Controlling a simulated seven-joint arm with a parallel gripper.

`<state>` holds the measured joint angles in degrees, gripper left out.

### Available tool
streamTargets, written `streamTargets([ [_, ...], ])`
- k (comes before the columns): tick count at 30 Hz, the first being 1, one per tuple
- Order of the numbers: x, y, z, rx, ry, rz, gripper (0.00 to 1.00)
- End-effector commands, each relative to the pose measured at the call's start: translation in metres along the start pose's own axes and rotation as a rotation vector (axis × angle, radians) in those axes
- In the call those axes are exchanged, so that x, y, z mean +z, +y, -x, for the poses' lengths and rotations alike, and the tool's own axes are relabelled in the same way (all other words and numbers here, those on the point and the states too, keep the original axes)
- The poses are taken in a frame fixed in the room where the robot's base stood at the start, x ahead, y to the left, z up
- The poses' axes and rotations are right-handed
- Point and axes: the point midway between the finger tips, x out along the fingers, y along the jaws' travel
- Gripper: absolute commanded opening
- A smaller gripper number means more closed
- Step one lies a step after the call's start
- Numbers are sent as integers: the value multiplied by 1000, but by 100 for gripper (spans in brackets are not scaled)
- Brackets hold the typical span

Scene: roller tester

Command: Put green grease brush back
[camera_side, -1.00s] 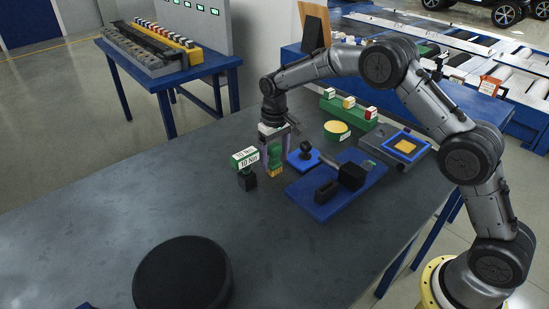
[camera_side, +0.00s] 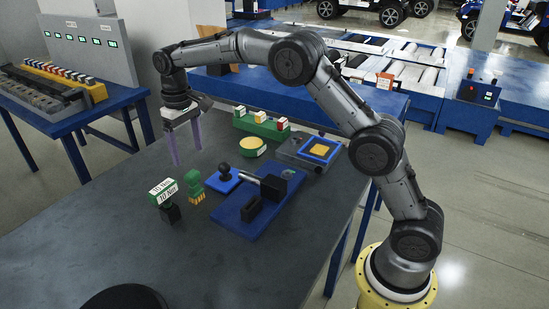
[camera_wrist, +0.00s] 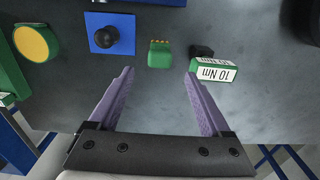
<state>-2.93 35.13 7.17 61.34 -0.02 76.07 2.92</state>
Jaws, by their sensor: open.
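The green grease brush (camera_side: 193,183) stands on the dark table with its yellow bristles down, between the 10 Nm block and the blue pad. It also shows in the wrist view (camera_wrist: 160,54), just beyond the gap between the fingers. My gripper (camera_side: 188,155) is open and empty, raised above and behind the brush and apart from it. Its two purple fingers (camera_wrist: 159,73) are spread wide in the wrist view.
A green 10 Nm block (camera_side: 163,192) on a black foot stands left of the brush. On its right are a blue pad with a black knob (camera_side: 223,179) and a blue plate (camera_side: 262,205). Behind are a round yellow-topped green tin (camera_side: 250,147) and a green rack (camera_side: 262,128). The front-left table is clear.

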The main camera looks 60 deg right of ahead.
Motion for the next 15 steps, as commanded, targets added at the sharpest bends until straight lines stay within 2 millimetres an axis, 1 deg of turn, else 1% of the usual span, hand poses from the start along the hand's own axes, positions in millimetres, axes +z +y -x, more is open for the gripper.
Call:
streamTargets([
  [2, 4, 1, 6, 0, 8, 0, 82],
  [4, 12, 2, 18, -1, 24, 0, 82],
  [5, 18, 3, 25, -2, 34, 0, 82],
  [7, 35, 5, 45, -3, 63, -1, 82],
  [8, 45, 6, 54, -3, 76, -1, 82],
  [9, 59, 8, 66, -4, 97, -1, 82],
  [11, 83, 10, 81, -5, 126, -1, 82],
  [12, 98, 12, 90, -5, 146, -2, 82],
  [14, 123, 14, 102, -6, 177, -2, 82],
  [15, 140, 16, 109, -6, 197, -2, 82],
])
